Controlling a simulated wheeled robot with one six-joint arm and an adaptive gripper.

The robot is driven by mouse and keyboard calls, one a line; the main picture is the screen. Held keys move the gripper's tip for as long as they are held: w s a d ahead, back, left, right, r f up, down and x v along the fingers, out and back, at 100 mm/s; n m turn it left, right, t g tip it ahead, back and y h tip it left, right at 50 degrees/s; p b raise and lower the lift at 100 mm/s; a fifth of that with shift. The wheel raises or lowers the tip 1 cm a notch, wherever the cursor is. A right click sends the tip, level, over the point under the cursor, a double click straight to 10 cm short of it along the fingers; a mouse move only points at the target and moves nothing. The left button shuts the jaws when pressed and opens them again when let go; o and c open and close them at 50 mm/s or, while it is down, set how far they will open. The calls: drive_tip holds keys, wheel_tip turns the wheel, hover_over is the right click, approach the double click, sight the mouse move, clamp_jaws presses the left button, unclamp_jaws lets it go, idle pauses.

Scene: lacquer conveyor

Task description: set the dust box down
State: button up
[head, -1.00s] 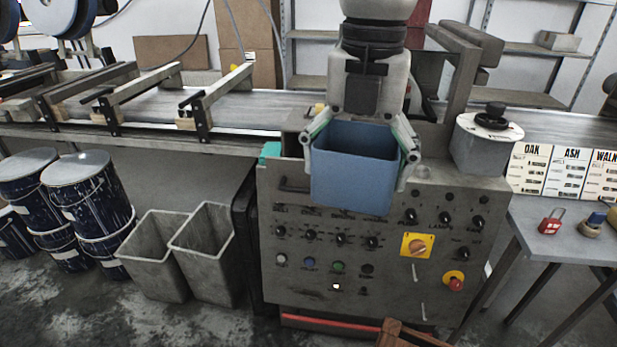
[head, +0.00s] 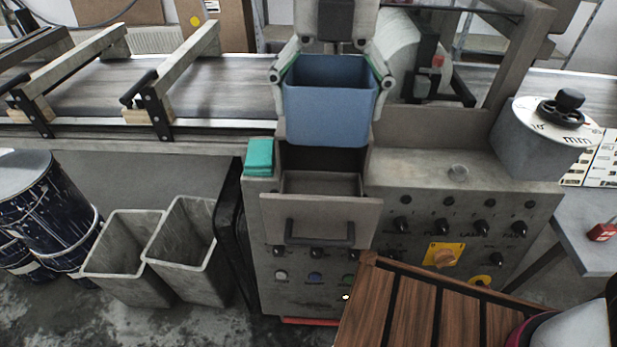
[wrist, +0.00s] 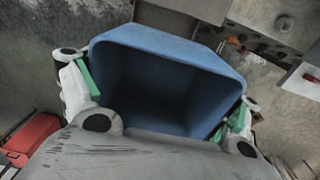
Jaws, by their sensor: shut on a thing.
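The dust box is a blue, open-topped bin (head: 328,115), held upright in the head view above an open drawer. My gripper (head: 330,68) is shut on it, with one finger on each side wall. In the wrist view the blue box (wrist: 165,50) fills the middle, its inside dark and empty-looking. The gripper's green-padded fingers (wrist: 162,108) press its left and right sides. The box appears to be in the air; its exact height over the drawer is hard to tell.
The grey machine cabinet has a pulled-out drawer (head: 320,212) below the box. A teal block (head: 259,156) lies on the cabinet's left corner. Two grey bins (head: 135,255) stand on the floor at left. A wooden slatted surface (head: 425,315) is at the front right. A conveyor (head: 200,90) runs behind.

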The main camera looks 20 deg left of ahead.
drive_tip(key=shift+w+a+f, duration=0.15)
drive_tip(key=shift+w+a, duration=0.1)
wheel_tip(320, 180, down, 18)
drive_tip(key=shift+w+r, duration=0.1)
drive_tip(key=shift+r, duration=0.05)
drive_tip(key=o, duration=1)
wheel_tip(320, 180, up, 12)
drive_tip(key=shift+r, duration=0.1)
drive_tip(key=shift+w+d, duration=0.1)
